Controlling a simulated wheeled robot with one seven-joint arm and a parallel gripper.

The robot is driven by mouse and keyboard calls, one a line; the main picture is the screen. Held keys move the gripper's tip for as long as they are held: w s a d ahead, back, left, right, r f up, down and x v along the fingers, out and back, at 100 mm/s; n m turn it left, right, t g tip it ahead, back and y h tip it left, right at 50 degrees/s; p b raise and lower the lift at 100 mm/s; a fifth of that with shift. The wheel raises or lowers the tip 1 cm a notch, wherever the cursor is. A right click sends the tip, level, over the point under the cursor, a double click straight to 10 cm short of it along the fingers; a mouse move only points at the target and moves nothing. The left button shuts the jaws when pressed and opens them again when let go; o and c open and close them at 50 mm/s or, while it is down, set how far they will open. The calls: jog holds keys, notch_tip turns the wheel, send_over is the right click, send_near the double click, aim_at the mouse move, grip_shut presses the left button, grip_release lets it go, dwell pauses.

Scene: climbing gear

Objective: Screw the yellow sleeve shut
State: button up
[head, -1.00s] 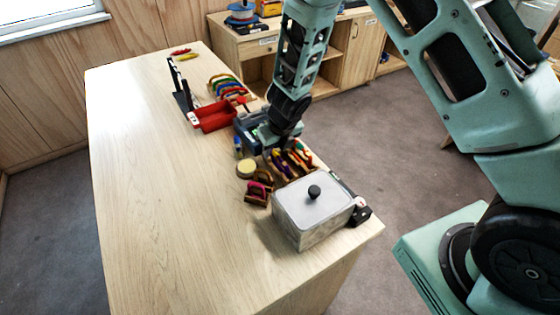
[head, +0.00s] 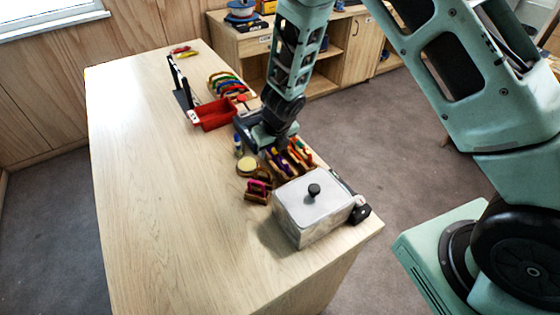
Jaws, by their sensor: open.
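Several coloured carabiners stand in a wooden rack (head: 291,158) near the right table edge, with purple, yellow, orange, red and green parts showing. They are too small to tell which part is the yellow sleeve or how far it is screwed. My gripper (head: 267,149) points down at the rack's left end, close to the carabiners. It is open; its fingertips are mostly hidden by the wrist and clutter, and I cannot tell whether it touches anything.
A metal box with a black-knobbed lid (head: 312,206) stands nearest. Beside the rack are a small wooden holder (head: 257,191), a pale yellow round tin (head: 247,165) and a blue-and-white bottle (head: 238,145). A red bin (head: 214,116) stands farther back. The table's left side is clear.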

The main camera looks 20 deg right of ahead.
aim_at(275, 151)
jog(key=shift+a+f, duration=0.1)
jog(key=shift+f, duration=0.05)
jog(key=shift+f+b, duration=1.3)
jog(key=shift+b, duration=0.15)
jog(key=shift+w+d, duration=0.1)
jog(key=shift+d, duration=0.65)
jog(key=shift+r, duration=0.15)
notch_tip(275, 151, up, 3)
jog(key=p, duration=0.3)
jog(key=shift+w, duration=0.1)
jog(key=shift+f, duration=0.2)
